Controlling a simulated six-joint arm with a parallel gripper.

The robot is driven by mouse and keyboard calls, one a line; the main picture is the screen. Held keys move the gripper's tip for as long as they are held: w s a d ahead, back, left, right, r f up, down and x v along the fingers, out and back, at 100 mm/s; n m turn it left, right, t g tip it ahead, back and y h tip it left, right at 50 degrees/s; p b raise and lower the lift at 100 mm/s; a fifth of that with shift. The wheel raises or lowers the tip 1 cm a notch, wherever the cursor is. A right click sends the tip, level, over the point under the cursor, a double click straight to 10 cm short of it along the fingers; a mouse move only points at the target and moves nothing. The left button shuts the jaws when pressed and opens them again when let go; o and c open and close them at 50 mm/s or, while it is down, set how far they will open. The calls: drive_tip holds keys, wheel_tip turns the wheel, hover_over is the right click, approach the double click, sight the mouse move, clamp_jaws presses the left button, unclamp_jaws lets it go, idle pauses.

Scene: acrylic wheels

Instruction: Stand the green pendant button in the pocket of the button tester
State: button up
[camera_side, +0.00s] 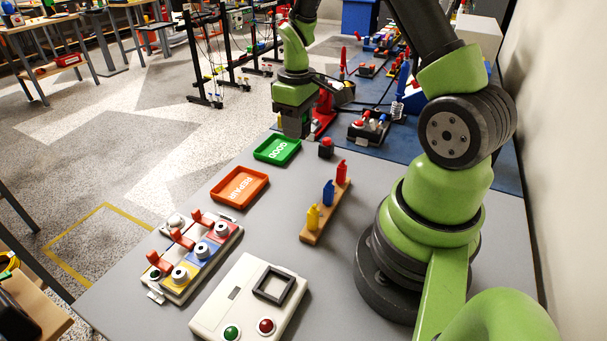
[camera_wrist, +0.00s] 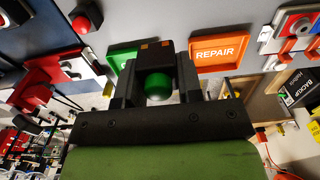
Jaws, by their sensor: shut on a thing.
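My gripper (camera_side: 297,128) is above the far end of the grey table in the side view, near the green tray. In the wrist view my gripper (camera_wrist: 157,78) is shut on the green pendant button (camera_wrist: 158,88), which shows a round green cap and a dark block between the fingers. The button is too hidden to make out in the side view. The button tester (camera_side: 240,290) is a cream box at the near edge of the table. Its pocket (camera_side: 258,288) is a raised black square frame and looks empty. The tester is well away from my gripper.
A green GOOD tray (camera_side: 277,160) and an orange REPAIR tray (camera_side: 226,199) lie between. A coloured switch panel (camera_side: 161,282) stands left of the tester. A wooden rack (camera_side: 313,238) holds yellow, blue and red pieces. A red-topped button (camera_side: 326,142) stands near my gripper.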

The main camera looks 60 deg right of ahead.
sight(303, 173)
drive_tip(key=f, duration=0.3)
drive_tip(key=d+f, duration=0.1)
drive_tip(key=f, duration=0.7)
drive_tip(key=shift+s+d, duration=0.3)
drive_tip(key=shift+f, duration=0.1)
drive_tip(key=o, duration=0.9)
drive_tip(key=shift+o, duration=0.2)
